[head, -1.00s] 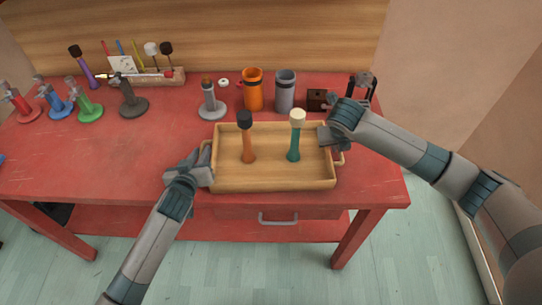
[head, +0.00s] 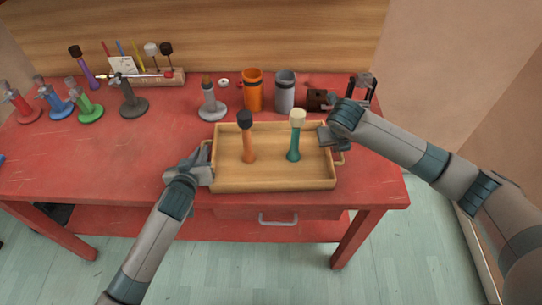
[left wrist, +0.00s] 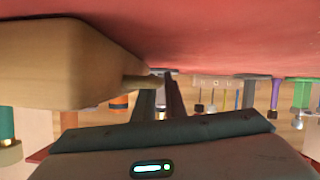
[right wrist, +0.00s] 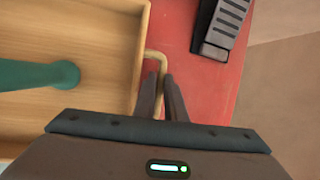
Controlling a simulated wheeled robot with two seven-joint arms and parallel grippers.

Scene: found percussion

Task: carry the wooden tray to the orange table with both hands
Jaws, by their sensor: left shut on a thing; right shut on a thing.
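The wooden tray (head: 275,185) sits on the red table, near its front edge. Two mallet-like pieces stand upright in it: an orange one (head: 248,148) with a black top and a teal one (head: 294,145) with a cream top. My left gripper (head: 207,167) is shut on the tray's left handle, partly seen in the left wrist view (left wrist: 140,80). My right gripper (head: 331,140) is shut on the right handle; the right wrist view shows its fingers around the handle (right wrist: 154,54). I see no orange table in these frames.
Behind the tray on the red table (head: 120,160) stand a grey stand (head: 210,108), an orange cup (head: 252,90) and a grey cup (head: 285,92). A black clamp-like item (head: 372,88) is near my right arm. Coloured stands line the left; open floor lies in front.

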